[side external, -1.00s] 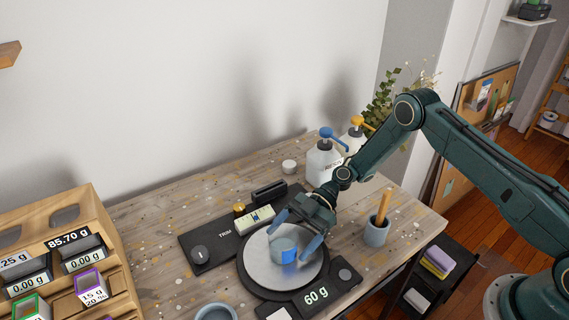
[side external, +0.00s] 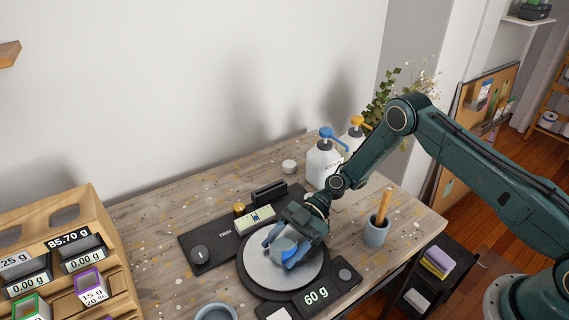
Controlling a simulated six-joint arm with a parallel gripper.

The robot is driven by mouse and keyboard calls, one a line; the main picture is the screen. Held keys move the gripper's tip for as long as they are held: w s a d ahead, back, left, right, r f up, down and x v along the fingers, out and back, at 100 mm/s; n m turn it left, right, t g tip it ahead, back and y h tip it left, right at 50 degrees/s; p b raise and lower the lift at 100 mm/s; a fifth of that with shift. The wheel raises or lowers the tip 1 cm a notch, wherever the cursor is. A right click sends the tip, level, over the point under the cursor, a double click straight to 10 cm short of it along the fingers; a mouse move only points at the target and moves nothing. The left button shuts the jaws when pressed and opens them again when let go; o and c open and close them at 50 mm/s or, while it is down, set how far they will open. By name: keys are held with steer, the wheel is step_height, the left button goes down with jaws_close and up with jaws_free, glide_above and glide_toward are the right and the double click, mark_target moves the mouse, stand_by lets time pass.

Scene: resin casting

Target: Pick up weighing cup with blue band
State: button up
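The weighing cup with the blue band (side external: 284,251) stands on the round pale plate of the scale (side external: 258,283), partly hidden by my gripper. My gripper (side external: 286,248) is low over the plate, tilted, with one blue-tipped finger on each side of the cup. I cannot tell whether the fingers touch the cup or leave a small gap. The scale's display (side external: 316,295) reads 60 g.
A grey pot with a wooden stick (side external: 376,232) stands right of the scale. Pump bottles (side external: 323,163) stand behind my gripper. A black TRIM unit (side external: 205,253) is behind and left of the plate. A wooden rack (side external: 75,215) with labelled bins is at left.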

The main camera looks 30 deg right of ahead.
steer(key=c, duration=0.4)
steer(key=shift+o, duration=0.2)
steer(key=shift+r, duration=0.35)
step_height(320, 180, up, 19)
stand_by(1.7)
steer(key=shift+r, duration=0.15)
steer(key=shift+w, duration=0.1)
stand_by(0.6)
